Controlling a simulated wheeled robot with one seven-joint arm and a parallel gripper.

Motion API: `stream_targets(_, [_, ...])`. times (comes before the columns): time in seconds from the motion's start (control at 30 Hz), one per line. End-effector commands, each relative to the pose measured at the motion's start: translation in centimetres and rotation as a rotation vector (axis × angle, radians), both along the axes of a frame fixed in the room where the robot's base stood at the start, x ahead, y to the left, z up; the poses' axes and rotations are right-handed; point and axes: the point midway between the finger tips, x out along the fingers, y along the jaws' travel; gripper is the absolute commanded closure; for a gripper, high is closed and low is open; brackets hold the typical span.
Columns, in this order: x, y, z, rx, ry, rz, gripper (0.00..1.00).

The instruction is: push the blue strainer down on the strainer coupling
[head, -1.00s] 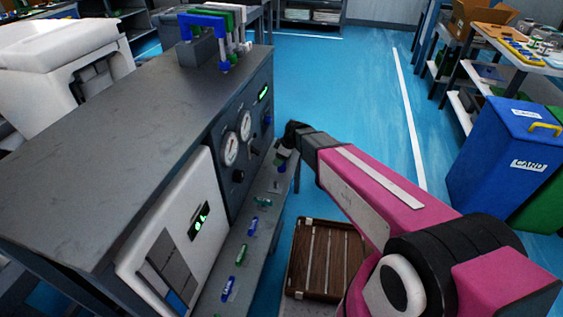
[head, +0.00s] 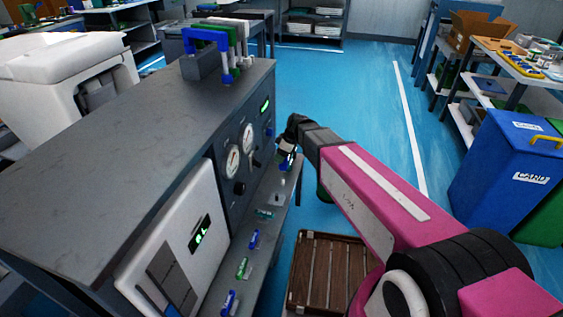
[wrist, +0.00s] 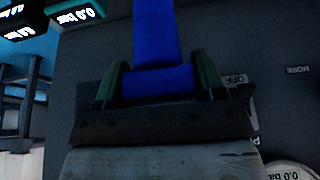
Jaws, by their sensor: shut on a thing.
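My gripper (head: 288,155) is at the far end of the narrow ledge along the test bench. In the wrist view my gripper (wrist: 158,82) is shut on the blue strainer (wrist: 155,35), a blue cylinder with a wider collar between the two green fingers. In the head view a small blue part of the strainer (head: 284,164) shows just below the gripper. I cannot make out the strainer coupling, and I cannot tell whether the strainer touches it.
The ledge holds several fittings, including a blue one (head: 254,238) and a green one (head: 243,267). The bench's dark gauge panel (head: 254,130) rises close behind. A wooden crate (head: 327,250) sits below right. Blue floor is open beyond.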

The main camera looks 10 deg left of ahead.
Motion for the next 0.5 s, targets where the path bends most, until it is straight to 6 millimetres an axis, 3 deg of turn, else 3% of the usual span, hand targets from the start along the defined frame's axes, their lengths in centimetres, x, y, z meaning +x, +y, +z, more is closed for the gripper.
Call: stream_targets(0.5, [0.0,0.0,2.4,0.0,0.0,-0.001,0.63])
